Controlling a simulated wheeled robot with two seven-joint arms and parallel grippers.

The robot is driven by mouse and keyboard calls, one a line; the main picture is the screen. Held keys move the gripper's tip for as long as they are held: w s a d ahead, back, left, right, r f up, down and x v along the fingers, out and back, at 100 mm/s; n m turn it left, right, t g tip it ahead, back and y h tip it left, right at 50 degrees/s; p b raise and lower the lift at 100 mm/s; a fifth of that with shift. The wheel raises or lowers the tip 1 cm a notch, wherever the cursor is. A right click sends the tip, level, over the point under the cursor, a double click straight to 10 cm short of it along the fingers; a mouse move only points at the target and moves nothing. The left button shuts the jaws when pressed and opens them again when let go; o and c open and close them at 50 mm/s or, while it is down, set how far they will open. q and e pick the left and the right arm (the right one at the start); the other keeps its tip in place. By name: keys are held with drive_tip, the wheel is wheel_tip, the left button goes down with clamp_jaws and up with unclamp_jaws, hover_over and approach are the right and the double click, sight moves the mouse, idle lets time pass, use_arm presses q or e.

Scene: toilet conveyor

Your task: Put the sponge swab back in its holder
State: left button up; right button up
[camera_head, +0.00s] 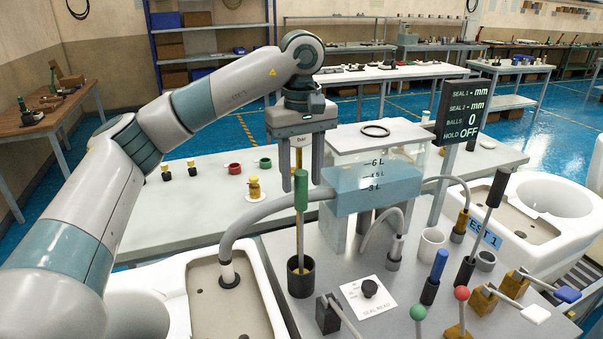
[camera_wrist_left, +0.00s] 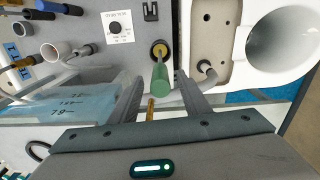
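The sponge swab (camera_head: 301,192) has a green handle on a thin tan shaft. It stands upright with its lower end inside a black cup-shaped holder (camera_head: 300,277), so any sponge head is hidden. The green handle also shows in the left wrist view (camera_wrist_left: 160,76), with the holder (camera_wrist_left: 159,49) beyond it. My left gripper (camera_head: 301,182) points down over the swab. Its two fingers are spread on either side of the handle's top, with gaps visible in the left wrist view (camera_wrist_left: 160,95). It looks open and not closed on the handle. My right gripper is not in view.
A grey hose (camera_head: 262,213) curves close behind the swab. A clear tank (camera_head: 370,188) with blue water stands right of it. A blue-handled tool (camera_head: 438,266), a black-handled tool (camera_head: 485,220) and several levers stand on the bench at right. White toilet bowls flank the bench.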

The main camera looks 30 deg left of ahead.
use_arm(q)
drive_tip(key=shift+r, duration=0.15)
wheel_tip(320, 180, up, 17)
idle(1.1)
drive_tip(key=shift+r, duration=0.1)
idle(0.7)
